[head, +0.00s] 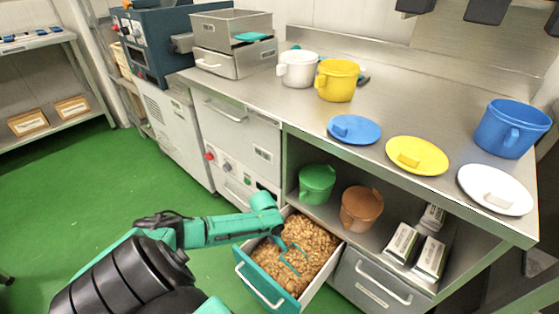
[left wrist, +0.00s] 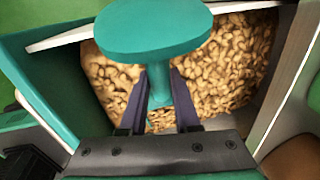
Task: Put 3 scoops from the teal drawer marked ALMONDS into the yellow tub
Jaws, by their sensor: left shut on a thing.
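The teal-fronted drawer (head: 262,286) is pulled open low under the counter and full of brown nut pieces (head: 312,238); I cannot read its label. My left gripper (head: 277,236) is down inside it. In the left wrist view, the gripper (left wrist: 160,100) is shut on the stem of a teal scoop (left wrist: 152,35), whose broad round top faces the camera. The scoop's lower part sits among the nuts and is mostly hidden, so I cannot tell its load. The yellow tub (head: 337,82) stands upright on the counter, without a lid. My right gripper is not in view.
A white tub (head: 297,69) stands beside the yellow one. Blue (head: 354,129), yellow (head: 417,155) and white (head: 495,189) lids lie along the counter's front, with a blue tub (head: 512,128) at right. Green (head: 317,184) and brown (head: 360,208) tubs sit on the shelf below.

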